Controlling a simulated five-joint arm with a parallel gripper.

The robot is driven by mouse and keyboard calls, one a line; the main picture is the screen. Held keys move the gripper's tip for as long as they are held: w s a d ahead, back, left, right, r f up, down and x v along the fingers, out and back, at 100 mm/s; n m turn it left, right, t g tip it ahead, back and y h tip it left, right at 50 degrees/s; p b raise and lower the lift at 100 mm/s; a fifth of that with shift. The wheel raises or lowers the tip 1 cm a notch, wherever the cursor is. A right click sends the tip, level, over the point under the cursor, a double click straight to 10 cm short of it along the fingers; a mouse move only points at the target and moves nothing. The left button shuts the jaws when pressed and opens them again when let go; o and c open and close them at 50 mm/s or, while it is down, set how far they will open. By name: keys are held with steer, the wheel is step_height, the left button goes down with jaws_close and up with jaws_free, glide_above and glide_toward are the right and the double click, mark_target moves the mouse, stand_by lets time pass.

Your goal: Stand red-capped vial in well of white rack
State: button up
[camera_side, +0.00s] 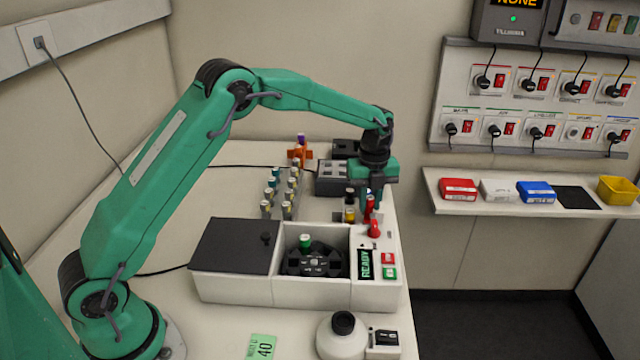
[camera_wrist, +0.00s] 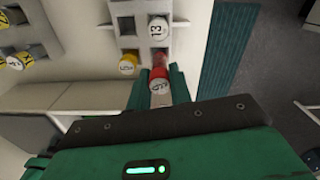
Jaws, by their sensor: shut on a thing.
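The red-capped vial (camera_side: 369,208) is between the jaws of my gripper (camera_side: 371,192), upright or nearly so in the side view. In the wrist view the vial (camera_wrist: 160,78) shows a red body and a pale labelled end, with the green fingers (camera_wrist: 160,90) on both sides of it. The white rack (camera_wrist: 141,40) lies just beyond the vial in the wrist view. It holds a yellow vial (camera_wrist: 128,63) and a vial labelled 13 (camera_wrist: 157,28). Whether the red-capped vial's lower end is inside a well or above it, I cannot tell.
A white machine (camera_side: 235,288) with a dark lid, a rotor with a green-capped vial (camera_side: 305,242) and a red knob (camera_side: 375,229) stands in front. A grey rack (camera_side: 277,203) with several vials is to the left. The table's right edge is close to my gripper.

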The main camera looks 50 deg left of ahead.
mark_target(369, 204)
steer(key=shift+f, duration=2.05)
stand_by(1.5)
steer(key=o, duration=0.8)
steer(key=shift+o, duration=0.2)
steer(key=shift+r, duration=0.15)
steer(key=shift+r, duration=3.4)
